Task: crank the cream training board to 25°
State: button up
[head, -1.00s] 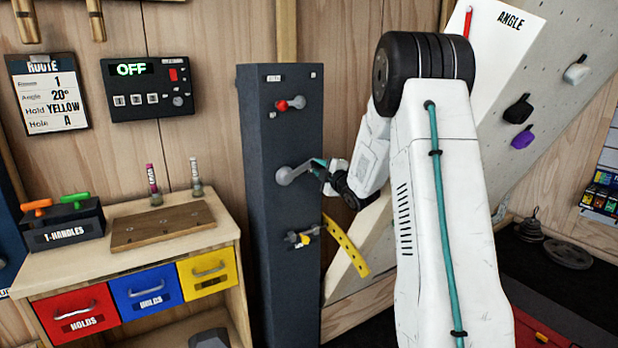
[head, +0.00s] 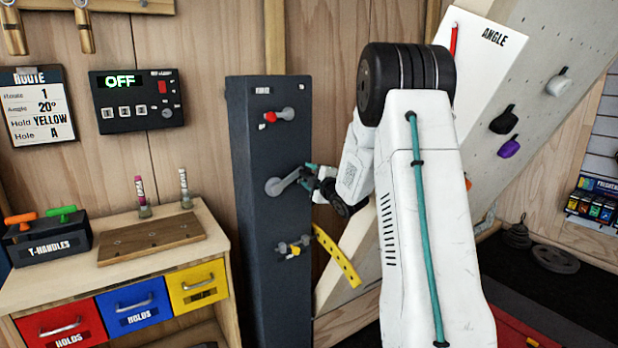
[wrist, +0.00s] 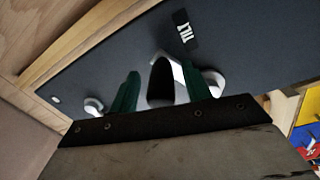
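The cream training board (head: 565,50) leans at the right behind my arm, with dark, purple and grey holds. Its white ANGLE plate (head: 480,45) bears a red pointer (head: 454,38); no angle is readable. A dark post (head: 254,230) carries three cranks. The middle grey crank (head: 275,187) points up-right; in the wrist view the post's label (wrist: 183,30) appears to read TILT, upside down. My gripper (head: 310,178) is at this crank's outer end. In the wrist view its green fingers (wrist: 160,82) straddle the dark crank grip (wrist: 161,85), with narrow gaps visible, so it looks open around it.
The upper crank (head: 280,116) has a red part; the lower one (head: 292,247) is beside a yellow perforated strip (head: 335,256). A drawer bench (head: 170,255) stands left. The route card (head: 38,105) reads 20°; the control box (head: 137,101) shows OFF.

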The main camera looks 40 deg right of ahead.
jog(key=shift+a, duration=0.1)
jog(key=s+a, duration=0.1)
jog(key=s, duration=0.6)
jog(key=shift+s+f, duration=0.15)
jog(key=shift+s, duration=0.2)
